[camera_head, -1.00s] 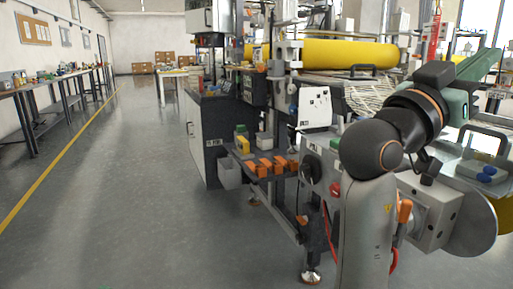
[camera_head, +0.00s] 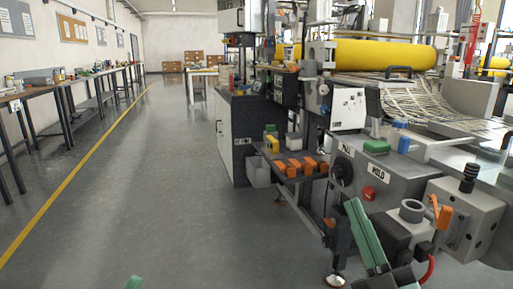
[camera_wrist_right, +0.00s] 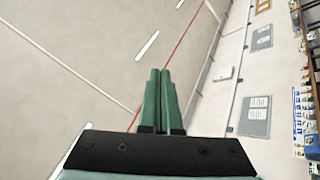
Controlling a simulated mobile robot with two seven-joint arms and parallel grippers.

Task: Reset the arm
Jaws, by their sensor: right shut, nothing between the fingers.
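My right gripper (camera_head: 356,207) has long green fingers and points upward at the lower right of the head view, in front of the machine (camera_head: 385,180). In the right wrist view its two fingers (camera_wrist_right: 160,76) lie side by side, shut, with nothing between them. A small green tip of my left gripper (camera_head: 134,283) shows at the bottom edge of the head view. The rest of that gripper is out of frame, so its opening cannot be told.
The machine carries a yellow roll (camera_head: 385,55), mesh (camera_head: 400,97) and orange clamps (camera_head: 295,167) on a side shelf. A long workbench (camera_head: 70,82) runs along the left wall. The floor (camera_head: 130,190) between them is clear.

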